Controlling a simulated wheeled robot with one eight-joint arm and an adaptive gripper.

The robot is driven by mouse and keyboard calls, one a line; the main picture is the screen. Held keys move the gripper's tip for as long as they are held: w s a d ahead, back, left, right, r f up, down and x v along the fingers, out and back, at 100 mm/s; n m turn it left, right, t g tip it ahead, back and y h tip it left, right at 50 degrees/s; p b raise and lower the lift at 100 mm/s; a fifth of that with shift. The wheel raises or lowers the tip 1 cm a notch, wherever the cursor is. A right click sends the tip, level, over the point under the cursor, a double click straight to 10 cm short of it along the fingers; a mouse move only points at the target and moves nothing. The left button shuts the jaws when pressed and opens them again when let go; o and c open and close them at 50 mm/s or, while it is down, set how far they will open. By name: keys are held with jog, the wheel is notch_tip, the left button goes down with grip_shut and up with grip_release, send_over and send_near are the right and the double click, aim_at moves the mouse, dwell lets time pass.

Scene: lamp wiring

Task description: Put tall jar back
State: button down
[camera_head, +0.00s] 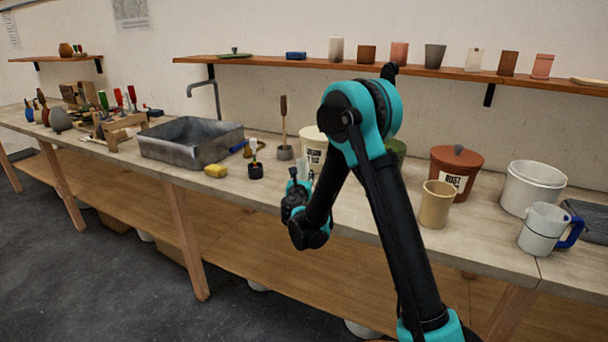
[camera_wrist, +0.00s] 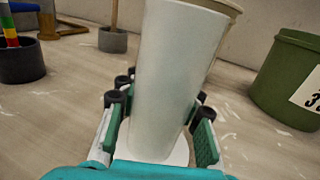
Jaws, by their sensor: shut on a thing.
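The tall jar (camera_wrist: 172,75) is pale, smooth and narrow, and it fills the middle of the wrist view. My gripper (camera_wrist: 160,108) is shut on it, with one finger on each side low on its body. In the head view my gripper (camera_head: 297,188) is over the workbench, near the front edge. The jar is mostly hidden there behind my gripper and arm. I cannot tell whether its base touches the bench.
A cream labelled crock (camera_head: 312,146) stands behind my gripper, partly hidden by my arm. A dark brush pot (camera_head: 255,171) and a yellow sponge (camera_head: 215,171) are to the left. A green crock (camera_wrist: 285,85) is to the right. The wall shelf (camera_head: 300,64) holds several cups.

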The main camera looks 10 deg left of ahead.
jog(key=c, duration=1)
grip_release()
jog(key=shift+f, duration=0.1)
jog(key=shift+s, duration=0.3)
jog(key=s, duration=1.1)
jog(key=shift+s+a, duration=0.2)
jog(key=shift+s, duration=0.1)
